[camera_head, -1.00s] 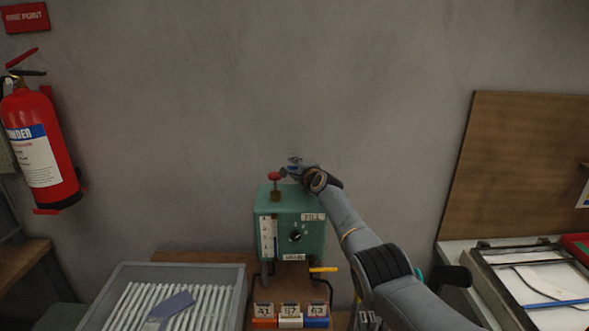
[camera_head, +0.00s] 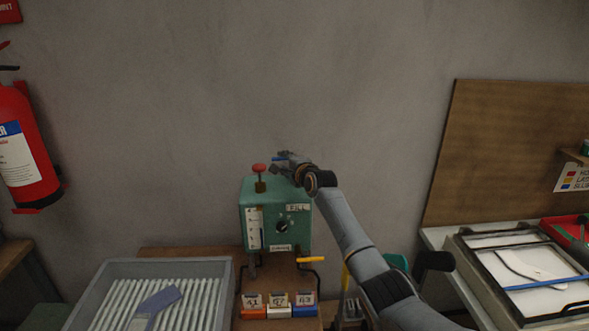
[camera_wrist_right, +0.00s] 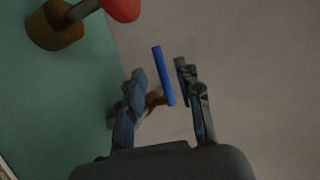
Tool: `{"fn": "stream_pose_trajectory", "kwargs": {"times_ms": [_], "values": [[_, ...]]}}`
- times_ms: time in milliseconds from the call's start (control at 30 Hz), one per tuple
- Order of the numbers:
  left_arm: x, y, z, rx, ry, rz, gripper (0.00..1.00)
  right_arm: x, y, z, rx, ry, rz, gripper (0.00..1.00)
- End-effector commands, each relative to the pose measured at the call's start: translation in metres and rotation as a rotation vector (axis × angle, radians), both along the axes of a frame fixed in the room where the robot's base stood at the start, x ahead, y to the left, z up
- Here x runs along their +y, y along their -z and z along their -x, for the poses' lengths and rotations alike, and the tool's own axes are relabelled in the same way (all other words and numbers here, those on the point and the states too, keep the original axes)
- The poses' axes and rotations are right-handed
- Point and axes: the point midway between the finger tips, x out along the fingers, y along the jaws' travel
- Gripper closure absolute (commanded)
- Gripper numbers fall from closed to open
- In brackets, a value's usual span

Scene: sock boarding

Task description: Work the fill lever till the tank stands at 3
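The green tank box (camera_head: 262,212) stands at the middle of the head view. Its front has a FILL label (camera_head: 297,208), a dark round knob (camera_head: 283,227) and a white gauge (camera_head: 254,228); its level is too small to read. A red-topped stem (camera_head: 259,168) rises from the box top, also seen in the right wrist view (camera_wrist_right: 120,8). My right gripper (camera_head: 280,158) is above the box's back right. In the wrist view its open fingers (camera_wrist_right: 165,82) stand either side of a blue rod (camera_wrist_right: 163,75) with a brass-coloured piece at its lower end; contact is unclear. My left gripper is out of view.
A grey ribbed tray (camera_head: 90,285) is at the front left. Number blocks (camera_head: 279,311) sit before the box, and a yellow-handled lever (camera_head: 310,260) sticks out at its right. A fire extinguisher (camera_head: 25,150) hangs at left. A framed tray (camera_head: 530,265) is at right.

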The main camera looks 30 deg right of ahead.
Motion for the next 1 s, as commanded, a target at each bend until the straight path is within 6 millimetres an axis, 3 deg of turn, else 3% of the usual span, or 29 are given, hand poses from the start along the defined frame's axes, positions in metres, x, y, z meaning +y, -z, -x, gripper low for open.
{"fn": "stream_pose_trajectory", "kwargs": {"times_ms": [500, 1000], "values": [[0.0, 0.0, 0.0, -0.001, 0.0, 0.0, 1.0, 0.006, -0.011, 0.061, 0.0, 0.003, 0.001, 0.65], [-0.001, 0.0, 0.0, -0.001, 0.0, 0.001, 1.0, 0.007, -0.013, 0.068, 0.0, 0.003, 0.001, 0.65]]}}
